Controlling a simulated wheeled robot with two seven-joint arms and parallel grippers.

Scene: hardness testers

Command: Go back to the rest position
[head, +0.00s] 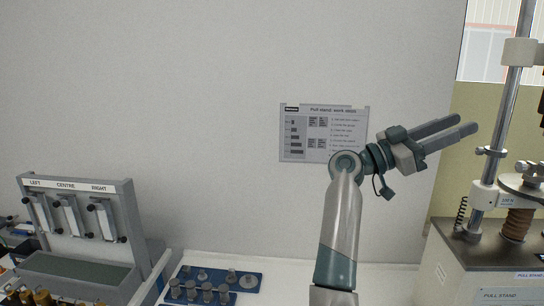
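My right gripper (466,125) is raised in front of the wall, right of the middle in the head view. Its two fingers point to the right and slightly up, with a gap between them and nothing held. My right arm (340,225) comes up from the bottom edge. The gripper is apart from the pull stand (490,255) at the right, with its fingertips to the left of the stand's metal column (511,100). My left gripper is not in view.
A grey rack (80,225) labelled LEFT, CENTRE and RIGHT stands at the lower left. A printed sheet (300,145) hangs on the wall behind my arm. The upper left is clear wall.

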